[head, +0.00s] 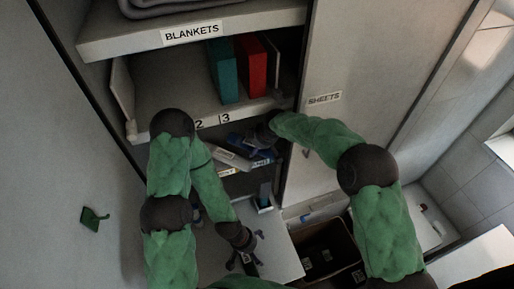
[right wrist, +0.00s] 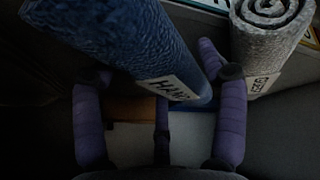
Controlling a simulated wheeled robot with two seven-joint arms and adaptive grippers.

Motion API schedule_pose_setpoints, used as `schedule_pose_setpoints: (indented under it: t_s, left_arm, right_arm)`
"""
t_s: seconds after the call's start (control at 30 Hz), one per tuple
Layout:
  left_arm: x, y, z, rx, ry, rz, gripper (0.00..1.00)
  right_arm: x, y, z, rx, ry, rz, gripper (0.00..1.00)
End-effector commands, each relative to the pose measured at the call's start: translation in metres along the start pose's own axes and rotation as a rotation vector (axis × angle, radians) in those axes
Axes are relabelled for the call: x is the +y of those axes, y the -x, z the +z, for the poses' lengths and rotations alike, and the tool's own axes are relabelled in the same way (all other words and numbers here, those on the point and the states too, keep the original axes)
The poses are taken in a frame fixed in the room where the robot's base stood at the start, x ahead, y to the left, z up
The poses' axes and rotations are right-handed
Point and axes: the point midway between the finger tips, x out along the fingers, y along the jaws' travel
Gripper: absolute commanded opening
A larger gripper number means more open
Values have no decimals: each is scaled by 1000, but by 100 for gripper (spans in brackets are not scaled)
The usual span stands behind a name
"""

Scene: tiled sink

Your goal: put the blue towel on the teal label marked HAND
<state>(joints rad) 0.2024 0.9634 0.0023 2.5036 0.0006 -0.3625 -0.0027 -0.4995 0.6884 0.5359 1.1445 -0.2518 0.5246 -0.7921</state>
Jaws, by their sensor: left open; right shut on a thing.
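The blue towel (right wrist: 120,40) is a rolled, textured bundle in the right wrist view, tilted across the upper left. A white tag reading HAND (right wrist: 170,87) shows at its lower end. My right gripper (right wrist: 152,72) is shut on the blue towel, its purple fingers on either side. In the head view my right arm reaches into the shelf, where the gripper and towel are dark and hard to make out. I cannot clearly identify the teal label. My left gripper (head: 243,247) is open and empty, low in front of the cabinet.
A grey rolled towel (right wrist: 268,35) with its own tag is close on the right. In the head view, teal (head: 222,70) and red (head: 250,65) upright items stand on the shelf above. An open dark box (head: 325,255) is below. The SHEETS door (head: 345,70) bounds the right.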

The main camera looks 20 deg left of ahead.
Motion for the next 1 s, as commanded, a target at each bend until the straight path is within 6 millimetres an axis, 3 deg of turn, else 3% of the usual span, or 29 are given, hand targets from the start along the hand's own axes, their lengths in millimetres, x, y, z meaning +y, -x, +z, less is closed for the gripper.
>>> schedule_pose_setpoints:
  t_s: [0.1,0.47,0.5,1.0]
  left_arm:
    - [-2,-7,0,0,0,0,97]
    - [-3,-9,0,0,0,0,97]
    - [-3,-8,0,0,0,0,97]
    - [-2,-6,0,0,0,0,97]
  right_arm:
    - [-4,-12,6,0,0,-1,39]
    - [-4,-15,6,0,0,0,39]
    - [-4,-14,6,-1,0,-1,83]
    - [-3,-5,4,1,0,1,83]
